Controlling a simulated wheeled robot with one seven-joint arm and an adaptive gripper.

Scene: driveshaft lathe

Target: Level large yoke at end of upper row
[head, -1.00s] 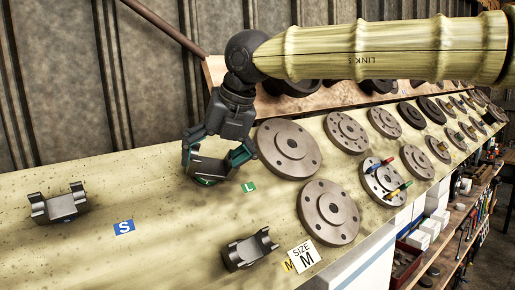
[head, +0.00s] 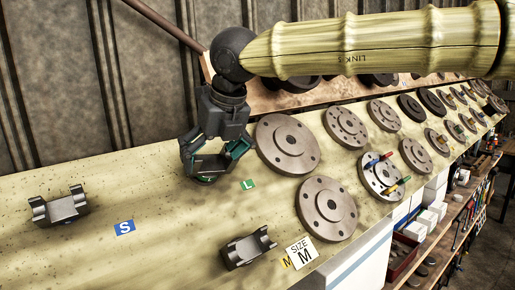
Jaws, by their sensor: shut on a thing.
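My gripper (head: 212,160) points down over the pale bench, left of the large flange at the near end of the upper row. Its fingers are shut on a dark yoke (head: 208,167), which sits low between them at the bench surface, partly hidden by the fingers. I cannot tell exactly how level it is. The green L label (head: 248,184) lies just right of the gripper. The upper row starts with a large flange (head: 287,143), apart from the gripper by a small gap.
Another yoke (head: 60,207) lies at far left, near the blue S label (head: 124,227). A third yoke (head: 249,247) lies in front, beside the size M card (head: 301,252). A lower-row flange (head: 327,210) is to the right.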

